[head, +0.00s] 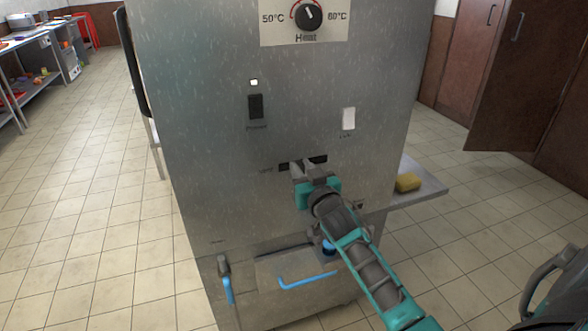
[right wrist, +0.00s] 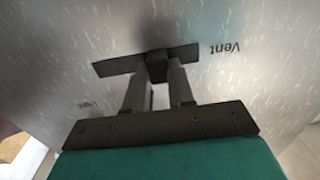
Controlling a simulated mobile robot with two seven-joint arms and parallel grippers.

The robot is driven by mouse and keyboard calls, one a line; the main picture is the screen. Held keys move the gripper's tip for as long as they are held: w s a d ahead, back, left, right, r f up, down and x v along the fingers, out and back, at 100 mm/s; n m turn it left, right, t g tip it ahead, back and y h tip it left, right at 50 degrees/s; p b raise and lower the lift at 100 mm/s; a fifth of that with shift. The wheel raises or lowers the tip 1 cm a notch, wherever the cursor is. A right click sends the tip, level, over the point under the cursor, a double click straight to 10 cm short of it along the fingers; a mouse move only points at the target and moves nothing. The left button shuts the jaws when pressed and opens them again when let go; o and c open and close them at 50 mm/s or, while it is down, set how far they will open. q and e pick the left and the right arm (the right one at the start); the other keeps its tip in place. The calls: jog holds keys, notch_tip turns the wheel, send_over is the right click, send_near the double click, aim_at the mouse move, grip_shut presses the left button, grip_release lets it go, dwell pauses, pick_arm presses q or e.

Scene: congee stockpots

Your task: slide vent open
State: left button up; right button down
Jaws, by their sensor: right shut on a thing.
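The vent slider is a dark horizontal slot (head: 319,159) low on the front of a steel cabinet, with a "Vent" label at its left end in the head view. In the right wrist view, which is upside down, the slot (right wrist: 112,66) has a small black knob (right wrist: 157,66) near its middle. My right gripper (head: 302,170) is at the slot, its fingers shut on the knob. It also shows in the right wrist view (right wrist: 157,82), one finger on each side of the knob. The fingers cover the knob in the head view. My left gripper is out of view.
The steel cabinet (head: 200,130) carries a heat dial (head: 308,15), a dark switch (head: 256,106) and a pale switch (head: 348,118). Below are a blue-handled tap (head: 227,284) and a blue drawer handle (head: 306,281).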

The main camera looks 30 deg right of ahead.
aim_at(322, 157)
jog(key=d, duration=0.3)
jog(key=s+d+p, duration=0.1)
jog(key=d, duration=0.1)
jog(key=shift+s+d, duration=0.2)
jog(key=shift+d, duration=0.2)
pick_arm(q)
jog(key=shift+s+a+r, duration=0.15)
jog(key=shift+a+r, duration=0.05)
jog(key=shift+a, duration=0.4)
pick_arm(e)
jog(key=shift+d, duration=0.35)
jog(key=shift+s, duration=0.1)
jog(key=c, duration=1)
grip_release()
jog(key=shift+d, duration=0.1)
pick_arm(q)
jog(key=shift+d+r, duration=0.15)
pick_arm(e)
jog(key=shift+o, duration=0.2)
jog(key=shift+s, duration=0.25)
pick_arm(q)
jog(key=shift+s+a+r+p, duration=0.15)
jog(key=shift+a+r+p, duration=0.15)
jog(key=shift+p, duration=0.6)
pick_arm(e)
jog(key=v, duration=1.2)
jog(key=shift+s+a, duration=0.2)
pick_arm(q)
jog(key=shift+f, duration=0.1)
